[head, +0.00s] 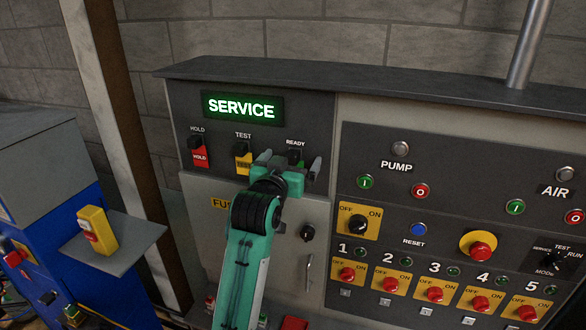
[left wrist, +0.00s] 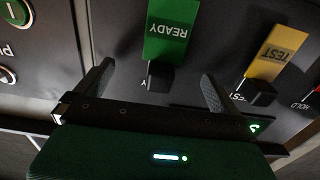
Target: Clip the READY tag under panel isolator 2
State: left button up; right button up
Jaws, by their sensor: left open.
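The green READY tag (left wrist: 172,30) hangs from a black holder (left wrist: 160,76) on the dark panel, upside down in the left wrist view. In the head view it is mostly hidden behind my gripper, under the READY label (head: 295,143). My left gripper (left wrist: 158,72) is open and empty, with one finger on each side of the holder; I cannot tell if they touch it. It also shows in the head view (head: 289,165). Panel isolator 2 (head: 386,279) is a red knob on a yellow plate, with a small grey fitting (head: 385,302) under it. My right gripper is not in view.
A yellow TEST tag (left wrist: 278,52) and a red HOLD tag (head: 200,157) hang beside the READY tag. Several other isolators, buttons and a yellow-collared red knob (head: 478,247) stick out of the right panel. A grey shelf (head: 140,238) juts out at left.

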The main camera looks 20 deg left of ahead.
aim_at(290, 161)
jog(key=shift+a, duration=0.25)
pick_arm(q)
jog(key=shift+c, duration=1.1)
grip_shut()
jog(key=shift+s, duration=0.8)
jog(key=shift+s+a, duration=0.1)
jog(key=shift+s, duration=2.15)
